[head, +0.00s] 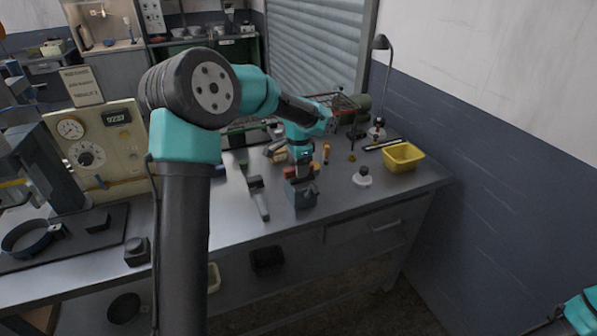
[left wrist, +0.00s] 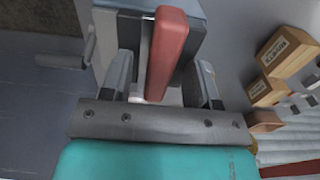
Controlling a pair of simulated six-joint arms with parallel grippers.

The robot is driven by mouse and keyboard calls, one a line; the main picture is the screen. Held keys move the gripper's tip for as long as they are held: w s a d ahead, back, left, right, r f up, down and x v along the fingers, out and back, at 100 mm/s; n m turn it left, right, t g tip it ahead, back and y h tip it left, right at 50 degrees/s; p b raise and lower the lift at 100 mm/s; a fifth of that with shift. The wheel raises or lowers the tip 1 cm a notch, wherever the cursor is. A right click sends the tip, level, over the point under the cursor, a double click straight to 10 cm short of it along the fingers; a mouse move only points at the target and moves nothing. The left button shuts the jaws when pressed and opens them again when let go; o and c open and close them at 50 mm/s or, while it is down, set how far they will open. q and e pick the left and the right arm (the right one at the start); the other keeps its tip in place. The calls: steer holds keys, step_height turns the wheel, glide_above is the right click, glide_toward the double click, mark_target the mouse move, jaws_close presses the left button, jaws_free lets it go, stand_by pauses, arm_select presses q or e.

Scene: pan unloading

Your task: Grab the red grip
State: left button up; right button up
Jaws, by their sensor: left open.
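The red grip (left wrist: 170,45) is a long bar on top of a blue-grey block (left wrist: 198,10). The block stands on the workbench in the head view (head: 302,194), below my left gripper (head: 301,168). In the left wrist view my left gripper (left wrist: 162,75) is open, with one finger on each side of the red grip. Gaps show between the grip and both fingers. In the head view the grip is mostly hidden by the gripper. Only a teal part of my right arm shows at the lower right corner; its gripper is out of view.
A grey handled tool (head: 259,198) lies left of the block. Wooden boxes (left wrist: 287,52) are close by in the wrist view. A yellow bin (head: 403,157), a white round object (head: 362,177) and a lamp (head: 381,90) stand to the right.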

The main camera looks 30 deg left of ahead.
arm_select(q)
steer(key=c, duration=1)
steer(key=shift+r, duration=0.1)
steer(key=shift+r, duration=1.3)
steer(key=s+d, duration=0.2)
steer(key=s, duration=0.2)
steer(key=s+d+r, duration=0.1)
steer(key=s+d, duration=0.2)
steer(key=s, duration=0.2)
steer(key=s+d+r, duration=0.1)
steer(key=s+d, duration=0.2)
steer(key=s, duration=0.1)
steer(key=shift+s+d+r, duration=0.1)
steer(key=shift+s+d, duration=0.1)
steer(key=shift+s, duration=0.15)
